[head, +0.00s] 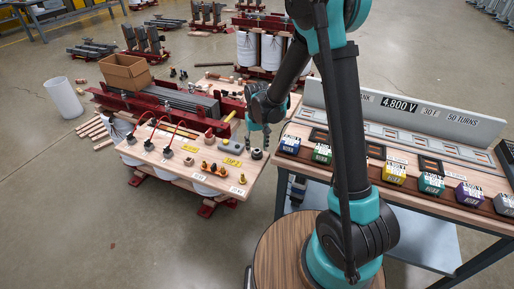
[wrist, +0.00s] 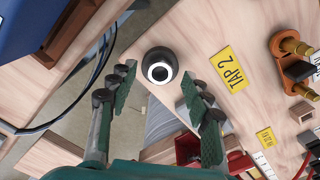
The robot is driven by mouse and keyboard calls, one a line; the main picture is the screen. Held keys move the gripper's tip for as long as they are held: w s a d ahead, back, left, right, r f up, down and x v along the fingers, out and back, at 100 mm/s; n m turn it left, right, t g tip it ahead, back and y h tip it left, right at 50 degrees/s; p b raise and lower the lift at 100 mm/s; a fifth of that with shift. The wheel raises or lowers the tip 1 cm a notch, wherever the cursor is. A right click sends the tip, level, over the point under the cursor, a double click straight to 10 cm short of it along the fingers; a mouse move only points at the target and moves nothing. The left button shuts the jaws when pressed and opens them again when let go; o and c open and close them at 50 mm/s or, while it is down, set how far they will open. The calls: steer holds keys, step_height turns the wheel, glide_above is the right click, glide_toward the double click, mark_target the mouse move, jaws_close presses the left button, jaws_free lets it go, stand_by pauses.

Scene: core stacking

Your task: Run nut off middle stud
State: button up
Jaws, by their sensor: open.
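My gripper (wrist: 158,82) is open, with its two green-padded fingers apart and nothing between the pads. In the head view my gripper (head: 262,128) hangs over the right end of the wooden board (head: 185,150). A dark round piece with a pale ring on top (wrist: 160,66) sits on the board just beyond the fingertips; the dark piece also shows in the head view (head: 257,154). Brass studs (wrist: 290,44) with an orange-brown bracket stand at the right edge of the wrist view. Small brass fittings (head: 206,166) show in the head view. I cannot tell which stud carries the nut.
A yellow TAP 2 plate (wrist: 231,70) lies beside the dark piece. A workbench with coloured boxes (head: 394,172) stands to the right. Open floor lies in front of the board.

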step_height(320, 180, up, 11)
steer(key=shift+r, duration=0.15)
stand_by(0.5)
steer(key=s+d+f+m+t, duration=0.1)
steer(key=s+d+t, duration=0.1)
steer(key=s+d, duration=0.7)
steer(key=s+d+f+m+t, duration=0.1)
steer(key=s+d+m+t, duration=0.1)
steer(key=s+d, duration=0.8)
steer(key=d, duration=0.4)
steer(key=shift+s+d+f+m, duration=0.15)
steer(key=shift+d+f+m, duration=0.1)
steer(key=shift+d+m, duration=0.1)
